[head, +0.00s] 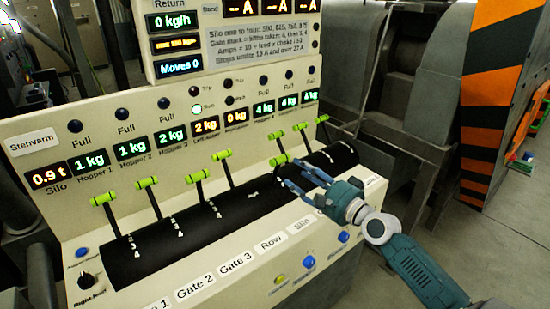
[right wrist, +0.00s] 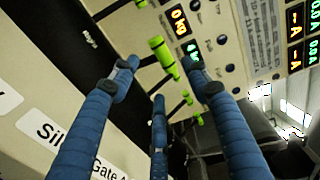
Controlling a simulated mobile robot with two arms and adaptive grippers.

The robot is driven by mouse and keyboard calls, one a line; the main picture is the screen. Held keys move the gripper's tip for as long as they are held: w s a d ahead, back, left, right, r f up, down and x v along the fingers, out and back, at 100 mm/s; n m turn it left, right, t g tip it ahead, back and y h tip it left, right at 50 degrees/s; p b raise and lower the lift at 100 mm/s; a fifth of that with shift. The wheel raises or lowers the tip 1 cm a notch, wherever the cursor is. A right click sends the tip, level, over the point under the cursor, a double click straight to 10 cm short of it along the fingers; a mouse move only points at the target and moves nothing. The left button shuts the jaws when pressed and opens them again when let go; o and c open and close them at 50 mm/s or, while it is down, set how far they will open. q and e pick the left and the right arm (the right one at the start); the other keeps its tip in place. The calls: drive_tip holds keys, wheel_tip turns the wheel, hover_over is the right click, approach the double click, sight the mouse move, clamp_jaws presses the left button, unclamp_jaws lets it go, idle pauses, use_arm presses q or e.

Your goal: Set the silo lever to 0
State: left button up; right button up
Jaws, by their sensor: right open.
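The silo lever (head: 281,159) has a green handle and stands fifth from the left in the row, in line with the "Silo" label (head: 300,226). Its handle sits lower and nearer the front than the lever to its right. My right gripper (head: 302,176) is open just in front of and right of this handle. In the right wrist view a large green handle (right wrist: 163,57), apparently the silo lever's, shows between the spread blue fingers. I cannot tell whether any finger touches it. The lever's scale number is hidden. My left gripper is not in view.
The row lever (head: 223,153) is close on the left, and another green-handled lever (head: 278,134) stands just behind on the right. The black slotted drum (head: 165,240) carries the levers. Buttons, including a yellow one (head: 279,279), line the lower panel. Floor is open at the right.

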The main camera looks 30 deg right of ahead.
sight(280, 162)
drive_tip(key=w, duration=0.2)
drive_tip(key=w+p, duration=0.1)
drive_tip(key=w, duration=0.1)
drive_tip(key=shift+w+a+r, duration=0.1)
drive_tip(key=shift+a+r, duration=0.1)
drive_tip(key=shift+r, duration=0.05)
drive_tip(key=w, duration=0.5)
drive_tip(key=shift+w+a+f, duration=0.2)
drive_tip(key=shift+f, duration=0.15)
drive_tip(key=shift+c, duration=0.8)
drive_tip(key=c, duration=0.8)
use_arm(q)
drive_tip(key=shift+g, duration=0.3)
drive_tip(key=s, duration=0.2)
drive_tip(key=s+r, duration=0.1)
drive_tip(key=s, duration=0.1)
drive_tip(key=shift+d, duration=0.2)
use_arm(e)
clamp_jaws()
